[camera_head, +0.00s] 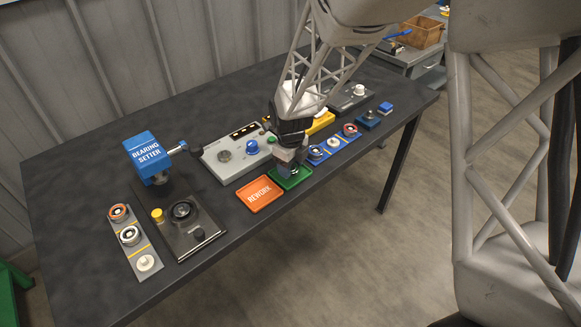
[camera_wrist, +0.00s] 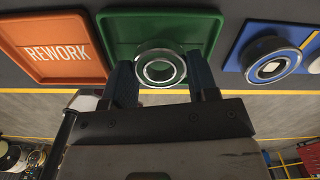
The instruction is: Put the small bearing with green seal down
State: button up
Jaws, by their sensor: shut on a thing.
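My gripper (camera_wrist: 161,78) is shut on a small silver bearing (camera_wrist: 160,52), with one dark finger on each side of it. The bearing is over the green tray (camera_wrist: 112,20), near the tray's front edge. I cannot tell whether it touches the tray floor. Green shows through its bore, and I cannot make out the seal's colour. In the head view my gripper (camera_head: 291,166) points down at the green tray (camera_head: 303,181) and hides the bearing.
An orange REWORK tray (camera_head: 260,194) lies left of the green tray, and a blue holder (camera_head: 325,158) with several parts lies right. A grey control box (camera_head: 225,170) is behind. A blue BEARING SETTER (camera_head: 146,152) and a grey parts strip (camera_head: 125,220) stand at the left.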

jog(key=shift+f, duration=0.55)
jog(key=shift+f, duration=0.15)
jog(key=o, duration=0.8)
jog(key=shift+c, duration=0.2)
jog(key=shift+r, duration=0.2)
notch_tip(320, 180, up, 12)
dwell(0.6)
jog(key=s+d+r+n+t, duration=0.1)
jog(key=s+d+r+n, duration=0.9)
jog(key=s+d+n, duration=0.3)
jog(key=s+d+r+n, duration=0.1)
jog(key=s+d+n, duration=0.3)
jog(key=s, duration=0.4)
jog(key=s+d+r+n+t, duration=0.1)
jog(key=s+d+n, duration=0.4)
jog(key=s+n, duration=0.2)
jog(key=shift+s+d+r+n+t, duration=0.2)
jog(key=shift+s+n+t, duration=0.1)
jog(key=shift+s, duration=0.35)
